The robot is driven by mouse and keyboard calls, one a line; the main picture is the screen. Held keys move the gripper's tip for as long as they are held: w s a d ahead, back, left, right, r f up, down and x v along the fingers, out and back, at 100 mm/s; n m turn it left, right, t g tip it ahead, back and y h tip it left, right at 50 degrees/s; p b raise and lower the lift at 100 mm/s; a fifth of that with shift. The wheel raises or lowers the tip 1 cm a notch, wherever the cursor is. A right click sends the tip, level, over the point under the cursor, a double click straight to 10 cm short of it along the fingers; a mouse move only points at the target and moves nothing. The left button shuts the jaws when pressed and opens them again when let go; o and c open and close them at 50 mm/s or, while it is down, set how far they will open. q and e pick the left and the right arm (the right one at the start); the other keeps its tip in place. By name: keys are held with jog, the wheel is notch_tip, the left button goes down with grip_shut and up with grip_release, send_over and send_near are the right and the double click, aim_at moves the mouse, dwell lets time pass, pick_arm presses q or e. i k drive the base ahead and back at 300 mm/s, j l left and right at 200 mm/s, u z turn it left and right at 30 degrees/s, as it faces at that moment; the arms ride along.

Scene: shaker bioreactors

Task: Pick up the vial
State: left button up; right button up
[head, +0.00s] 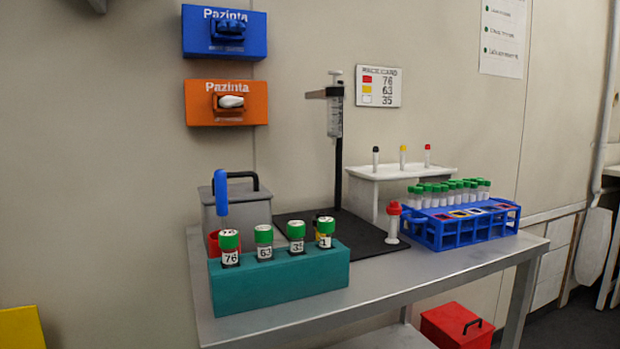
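Several vial-like containers stand on the metal table in the head view, and I cannot tell which is the vial meant. Green-capped bottles labelled 76 (230,248), 63 (264,242), 35 (296,237) and 1 (325,232) sit upright in a teal block (280,284). Small vials with a black (376,160), a yellow (403,157) and a red cap (427,155) stand on a white shelf (400,172). A larger red-topped clear container (393,224) stands beside the blue rack (460,233), which holds several green-capped tubes (450,192). Neither gripper shows.
A syringe stand (337,150) rises from a dark mat (372,240). A grey box (240,203) with a blue-handled tool (221,192) is at the table's left. A red box (457,325) sits below. The table's (420,278) front right is clear.

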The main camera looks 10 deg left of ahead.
aim_at(227, 239)
jog(key=i+l+u, duration=0.2)
jog(key=l+u, duration=0.15)
jog(key=u, duration=0.15)
jog(key=i+l+u, duration=0.1)
jog(key=l+u, duration=0.4)
jog(key=j, duration=0.1)
